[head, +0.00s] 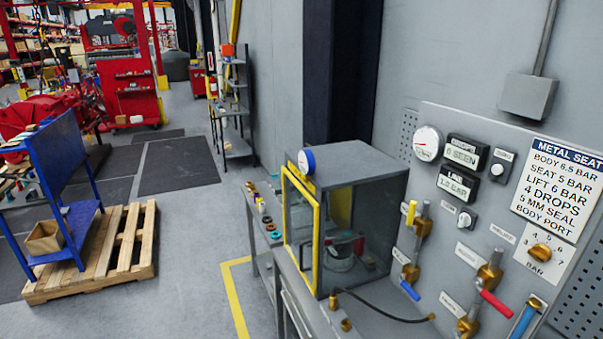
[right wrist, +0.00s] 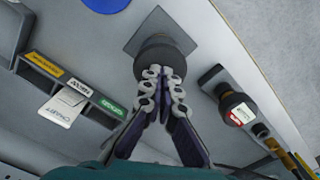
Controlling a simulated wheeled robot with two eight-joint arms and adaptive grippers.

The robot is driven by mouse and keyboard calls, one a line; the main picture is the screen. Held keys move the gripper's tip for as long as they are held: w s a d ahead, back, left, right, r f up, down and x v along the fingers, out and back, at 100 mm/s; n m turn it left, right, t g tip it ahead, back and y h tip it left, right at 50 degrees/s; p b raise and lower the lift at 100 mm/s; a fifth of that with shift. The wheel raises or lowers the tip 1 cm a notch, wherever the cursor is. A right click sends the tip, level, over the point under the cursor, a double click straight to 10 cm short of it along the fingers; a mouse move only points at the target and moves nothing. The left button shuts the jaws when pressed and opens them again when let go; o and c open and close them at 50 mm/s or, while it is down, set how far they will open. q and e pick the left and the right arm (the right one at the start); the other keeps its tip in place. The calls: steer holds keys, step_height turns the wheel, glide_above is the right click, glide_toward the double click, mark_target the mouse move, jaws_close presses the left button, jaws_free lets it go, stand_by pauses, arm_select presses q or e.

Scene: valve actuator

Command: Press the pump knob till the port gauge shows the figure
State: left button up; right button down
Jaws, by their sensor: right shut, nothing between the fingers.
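In the right wrist view a dark round knob (right wrist: 158,45), which looks like the pump knob, stands on a square grey plate. My right gripper (right wrist: 162,80) is shut and empty, its fingertips right at the knob's near side; I cannot tell if they touch. In the head view a round white dial gauge (head: 427,143) is on the grey wall panel, its reading too small to tell. A sign (head: 558,188) lists BODY 6.5 BAR, SEAT 5 BAR and LIFT 6 BAR. My left gripper is out of view.
The panel has two digital displays (head: 459,185), a brass BAR selector (head: 540,252) and coloured valve levers (head: 495,305). A yellow-framed cabinet (head: 365,160) stands left of it. In the right wrist view, a labelled card rack (right wrist: 75,85) and another dark fitting (right wrist: 235,105) flank the knob.

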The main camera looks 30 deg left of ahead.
steer(key=shift+f+b, duration=2.65)
steer(key=shift+f, duration=0.2)
steer(key=shift+r+p, duration=2.4)
steer(key=shift+r, duration=1.15)
steer(key=shift+d+b, duration=0.1)
steer(key=shift+b, duration=0.3)
steer(key=s+d+f+t+b, duration=0.1)
steer(key=s+d+t+b, duration=0.1)
steer(key=s+b, duration=0.3)
steer(key=s+d+f+t+b, duration=0.2)
steer(key=s+t+b, duration=0.3)
steer(key=b, duration=0.8)
steer(key=shift+s+d+n+b, duration=0.15)
steer(key=shift+d+n+b, duration=0.1)
steer(key=shift+n+b, duration=0.15)
steer(key=shift+r, duration=0.1)
